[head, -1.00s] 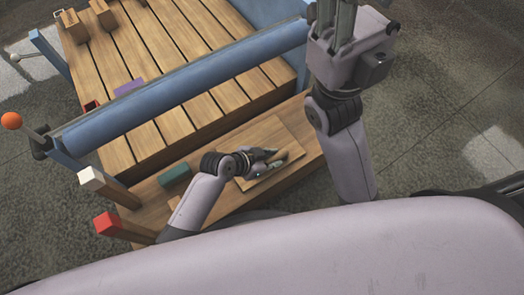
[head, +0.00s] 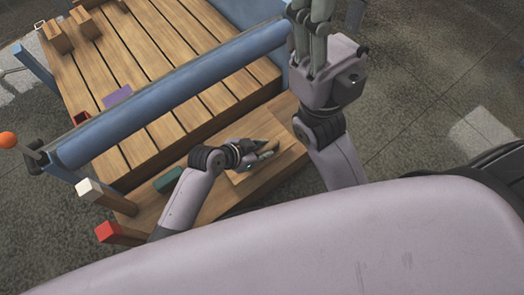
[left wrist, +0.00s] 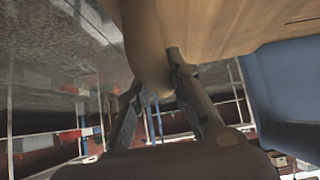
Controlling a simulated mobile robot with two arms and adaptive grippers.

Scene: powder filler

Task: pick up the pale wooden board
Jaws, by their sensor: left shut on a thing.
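The pale wooden board (head: 289,150) shows in the head view over the right part of the low wooden bench. My left gripper (head: 265,153) is over it and shut on it. In the left wrist view the board (left wrist: 225,25) fills the upper part, with its edge between the fingers of my left gripper (left wrist: 155,75). I cannot tell whether the board is clear of the bench. My right gripper (head: 322,12) is raised at the top of the head view, away from the board, with its fingertips cut off by the frame.
A slatted wooden platform (head: 150,75) with a blue roller bar (head: 180,95) stands behind the bench (head: 215,205). A green block (head: 168,179) lies left of my left gripper. White-topped (head: 89,187) and red-topped (head: 106,232) posts stand at the left. Floor at the right is open.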

